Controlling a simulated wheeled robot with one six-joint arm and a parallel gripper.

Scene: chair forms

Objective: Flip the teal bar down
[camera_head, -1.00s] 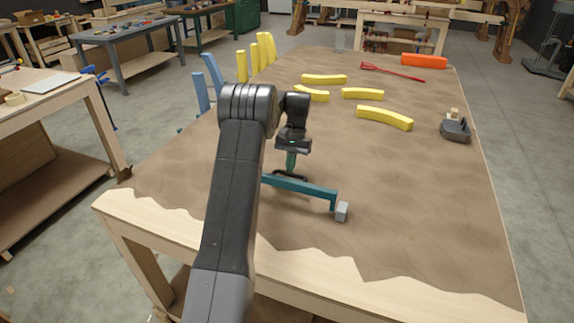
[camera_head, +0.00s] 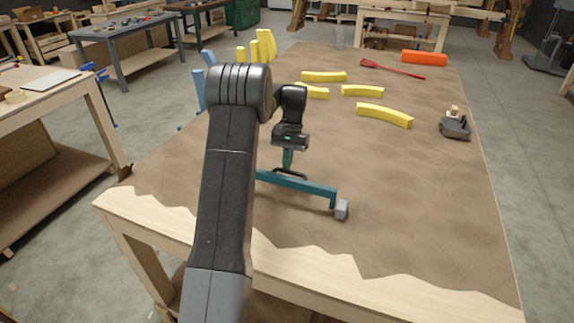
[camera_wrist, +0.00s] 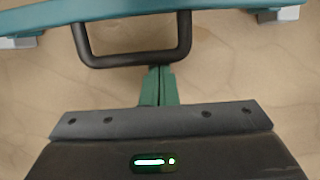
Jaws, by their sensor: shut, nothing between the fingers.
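The teal bar (camera_head: 315,187) is near the front of the table, its left part hidden behind my arm. Its right end bends down to a grey block-like foot (camera_head: 341,209). In the wrist view the bar (camera_wrist: 225,5) curves across the top edge, with a grey piece at each end. A black U-shaped handle (camera_wrist: 138,60) juts from its side towards my gripper. My gripper (camera_head: 287,163) is shut and empty. In the wrist view its green fingertips (camera_wrist: 160,73) are close to the handle's crossbar; I cannot tell whether they touch it.
Several yellow curved pieces (camera_head: 384,116) lie farther back on the brown-covered table (camera_head: 420,200). A red tool (camera_head: 392,70) and an orange block (camera_head: 424,58) are at the far end. A grey-black device (camera_head: 455,127) is near the right edge. The table's right front is clear.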

